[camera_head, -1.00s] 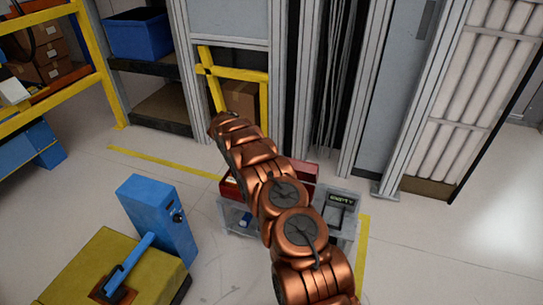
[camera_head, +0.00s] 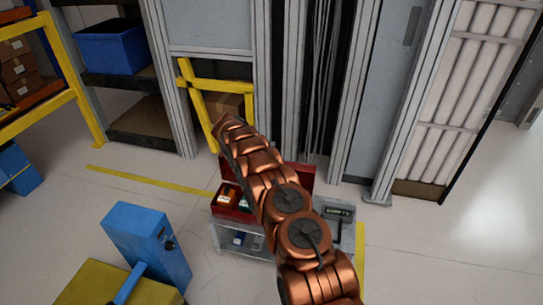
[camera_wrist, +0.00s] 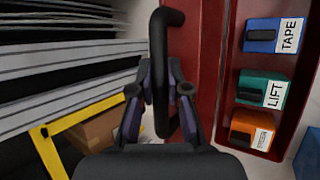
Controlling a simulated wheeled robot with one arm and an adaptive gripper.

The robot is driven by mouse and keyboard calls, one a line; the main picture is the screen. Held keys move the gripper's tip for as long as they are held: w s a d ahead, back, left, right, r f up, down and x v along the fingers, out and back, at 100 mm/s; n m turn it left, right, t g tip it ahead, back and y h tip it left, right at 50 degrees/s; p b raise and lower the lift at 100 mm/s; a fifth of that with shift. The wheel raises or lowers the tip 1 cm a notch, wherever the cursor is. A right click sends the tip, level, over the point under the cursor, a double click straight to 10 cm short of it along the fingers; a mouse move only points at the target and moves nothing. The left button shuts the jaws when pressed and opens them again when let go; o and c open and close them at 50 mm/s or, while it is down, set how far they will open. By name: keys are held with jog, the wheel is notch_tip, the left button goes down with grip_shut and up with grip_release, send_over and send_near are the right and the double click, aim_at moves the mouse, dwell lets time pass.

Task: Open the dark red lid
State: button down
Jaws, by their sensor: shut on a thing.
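The dark red lid (camera_head: 303,176) stands raised at the back of a dark red box (camera_head: 230,208) in the head view, partly hidden by my arm. In the wrist view the lid (camera_wrist: 196,45) is a red panel left of the open box. My gripper (camera_wrist: 158,92) is shut on the lid's black handle (camera_wrist: 160,45), which passes between its fingers. Blue, green and orange packs lie in the box; the blue one reads TAPE (camera_wrist: 275,36) and the green one LIFT (camera_wrist: 262,90). My gripper's fingers cannot be made out in the head view.
A yellow frame (camera_head: 200,105) and metal uprights stand close behind. A blue post (camera_head: 150,245) stands at front left. Open floor lies to the right.

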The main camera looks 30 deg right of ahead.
jog(key=shift+w+d, duration=0.4)
jog(key=shift+w, duration=0.25)
jog(key=c, duration=1.4)
grip_release()
jog(key=shift+c, duration=0.2)
jog(key=o, duration=0.3)
jog(key=shift+s+d+f, duration=0.1)
jog(key=shift+d, duration=0.05)
jog(key=v, duration=1.2)
